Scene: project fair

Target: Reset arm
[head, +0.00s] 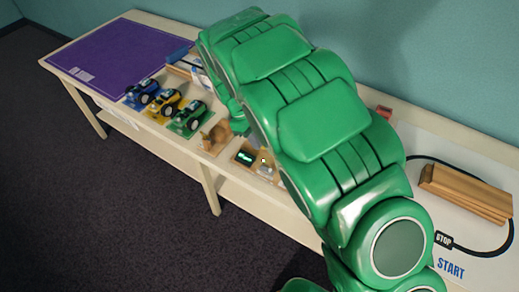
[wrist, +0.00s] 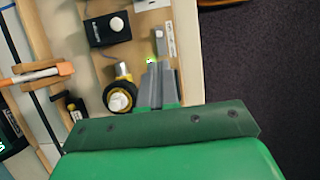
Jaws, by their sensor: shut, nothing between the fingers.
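My gripper (wrist: 158,85) shows in the wrist view, with its grey fingers together and nothing between them. It is above or beside a wooden board (wrist: 128,62) with small parts on it; I cannot tell whether it touches the board. A wheel (wrist: 121,96) with a black tyre and a yellow part is just left of the fingers. In the head view my green arm crosses the middle of the picture and hides the gripper and part of the table.
The long table (head: 150,17) stands by a teal wall. It bears a purple mat (head: 115,50), blue (head: 142,92), yellow (head: 166,102) and green (head: 188,118) cars, and a brown wooden block (head: 465,195) on a white track sheet (head: 430,150). Dark floor (head: 90,200) in front is clear.

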